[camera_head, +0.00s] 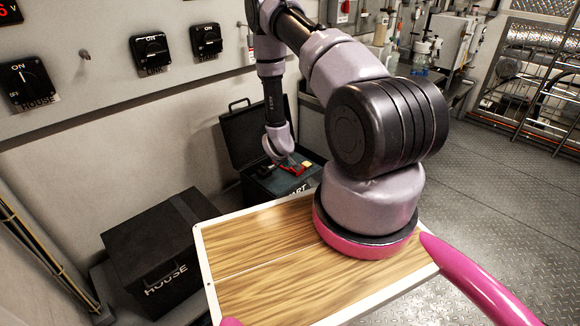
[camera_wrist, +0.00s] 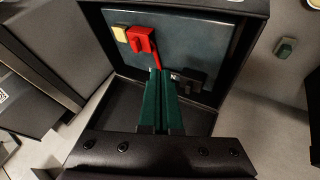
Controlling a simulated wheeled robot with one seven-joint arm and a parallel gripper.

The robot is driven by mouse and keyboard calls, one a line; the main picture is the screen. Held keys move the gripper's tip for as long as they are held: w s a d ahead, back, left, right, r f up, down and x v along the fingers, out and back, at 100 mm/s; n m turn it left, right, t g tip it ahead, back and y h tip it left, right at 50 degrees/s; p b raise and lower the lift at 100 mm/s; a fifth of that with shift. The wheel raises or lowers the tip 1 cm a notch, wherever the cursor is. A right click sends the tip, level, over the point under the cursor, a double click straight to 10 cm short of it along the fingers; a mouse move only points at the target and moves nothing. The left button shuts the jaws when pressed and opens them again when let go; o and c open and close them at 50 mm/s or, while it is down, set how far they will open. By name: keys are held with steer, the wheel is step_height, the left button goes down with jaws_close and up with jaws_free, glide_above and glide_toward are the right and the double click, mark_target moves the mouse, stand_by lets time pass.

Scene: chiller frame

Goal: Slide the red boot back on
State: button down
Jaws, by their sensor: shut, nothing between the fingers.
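The red boot (camera_wrist: 142,40) lies on the grey-blue top of the open black battery box, beside a small cream-yellow block (camera_wrist: 120,34). A red lead runs from it down towards my fingertips. My gripper (camera_wrist: 161,75) has its green fingers shut together and empty, with the tips over the panel, just below the boot in the wrist view. I cannot tell whether the tips touch the red lead. In the head view the red part (camera_head: 292,168) and yellow block (camera_head: 307,165) show small beneath my wrist, and my fingers are hard to make out.
The box's raised lid (camera_head: 250,132) stands behind it against the wall. A shut black box marked HOUSE (camera_head: 160,240) is at the left. A dark fitting (camera_wrist: 192,79) sits on the panel right of my fingers. Wall switches (camera_head: 150,50) are above.

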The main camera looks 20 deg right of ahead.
stand_by(0.3)
glide_toward(292, 169)
steer(key=f, duration=0.1)
steer(key=w+f, duration=0.1)
steer(key=f, duration=0.2)
steer(key=shift+w+a+f, duration=0.25)
steer(key=shift+w+a, duration=0.05)
steer(key=shift+a, duration=0.1)
steer(key=shift+w+d, duration=0.3)
steer(key=shift+d, duration=0.3)
steer(key=shift+w+d, duration=0.25)
steer(key=shift+d, duration=0.35)
steer(key=shift+w+d+f, duration=0.1)
steer(key=shift+w+d, duration=0.2)
steer(key=shift+d, duration=0.4)
steer(key=d, duration=0.2)
steer(key=w+d, duration=0.1)
steer(key=d, duration=0.1)
steer(key=w+d, duration=0.1)
steer(key=d, duration=0.1)
steer(key=shift+w+d, duration=0.25)
steer(key=shift+d, duration=0.15)
